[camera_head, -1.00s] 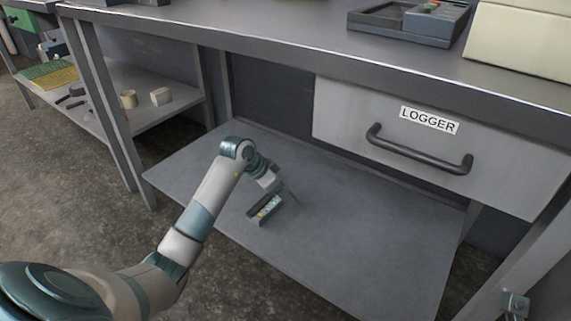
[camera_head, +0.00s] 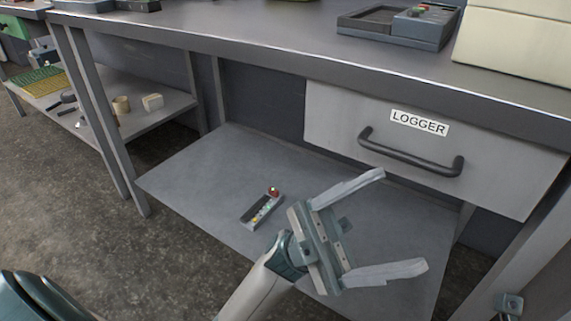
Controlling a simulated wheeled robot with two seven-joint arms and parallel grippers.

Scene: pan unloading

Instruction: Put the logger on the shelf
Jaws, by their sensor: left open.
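The logger (camera_head: 262,208), a small dark box with coloured buttons and a red knob, lies flat on the grey lower shelf (camera_head: 200,170) under the bench. My left gripper (camera_head: 402,222) is open and empty, to the right of the logger and apart from it. Its two fingers point right, above the shelf's right part. The drawer labelled LOGGER (camera_head: 480,165) is shut above the shelf.
The benchtop (camera_head: 280,45) overhangs the shelf. A dark tray (camera_head: 370,22) with a button device and a cream box (camera_head: 520,45) stand on it. A side shelf at left holds a cup (camera_head: 121,105) and other items. Shelf space around the logger is clear.

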